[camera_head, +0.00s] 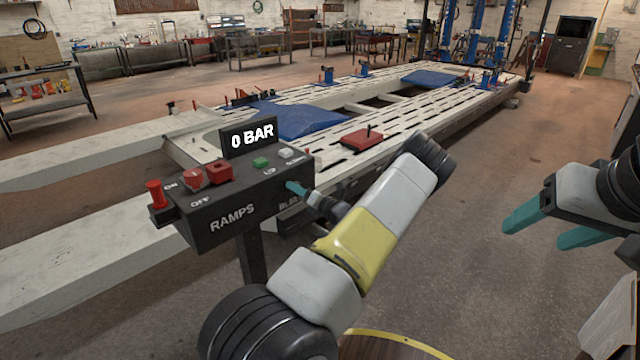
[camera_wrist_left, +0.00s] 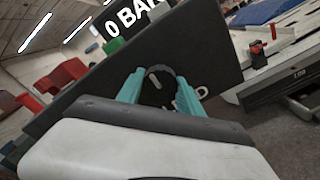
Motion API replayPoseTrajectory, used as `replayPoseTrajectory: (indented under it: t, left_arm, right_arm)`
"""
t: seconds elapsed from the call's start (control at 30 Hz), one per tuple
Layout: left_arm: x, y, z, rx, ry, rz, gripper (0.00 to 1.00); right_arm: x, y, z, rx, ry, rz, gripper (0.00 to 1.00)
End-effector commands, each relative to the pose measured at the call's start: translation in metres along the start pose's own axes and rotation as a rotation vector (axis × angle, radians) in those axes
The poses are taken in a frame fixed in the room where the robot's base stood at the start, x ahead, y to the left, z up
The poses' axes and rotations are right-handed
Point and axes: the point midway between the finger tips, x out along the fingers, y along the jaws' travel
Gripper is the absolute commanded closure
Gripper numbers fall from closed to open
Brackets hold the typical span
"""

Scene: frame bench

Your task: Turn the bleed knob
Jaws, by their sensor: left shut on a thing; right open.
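The black control box (camera_head: 240,195) is marked RAMPS, with BLEED lettering partly covered at its right end. The bleed knob (camera_wrist_left: 159,83) shows in the left wrist view as a dark round knob on the box's face. My left gripper (camera_head: 297,188) is at the box's right end. Its teal fingers (camera_wrist_left: 159,95) are on either side of the knob, shut on it. In the head view the knob is hidden by the gripper. The display (camera_head: 251,137) reads 0 BAR. My right gripper (camera_head: 548,226) is open and empty at the right, away from the box.
The box carries a red knob (camera_head: 155,191), a red ON/OFF switch (camera_head: 194,178), a green button (camera_head: 261,162) and a pale button (camera_head: 286,153). The long pale frame bench (camera_head: 400,131) lies behind. Floor (camera_head: 500,170) right of the bench is clear.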

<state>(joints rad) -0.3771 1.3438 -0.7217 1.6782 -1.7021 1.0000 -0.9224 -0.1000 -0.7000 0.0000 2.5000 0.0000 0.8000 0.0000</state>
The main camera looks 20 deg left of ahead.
Motion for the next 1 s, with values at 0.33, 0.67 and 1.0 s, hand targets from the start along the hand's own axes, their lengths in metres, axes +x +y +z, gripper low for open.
replayPoseTrajectory:
  t: [0.33, 0.67, 1.0]
  left_arm:
    - [0.000, -0.001, 0.000, 0.001, -0.001, -0.001, 0.35]
    - [-0.015, -0.001, 0.001, 0.001, -0.002, -0.003, 0.35]
    - [-0.069, -0.001, 0.001, 0.001, -0.002, -0.002, 0.35]
  right_arm:
    - [0.000, 0.000, 0.000, 0.000, 0.000, 0.000, 0.35]
    - [0.000, 0.000, 0.000, 0.000, 0.000, 0.000, 0.35]
    - [0.000, 0.000, 0.000, 0.000, 0.000, 0.000, 0.35]
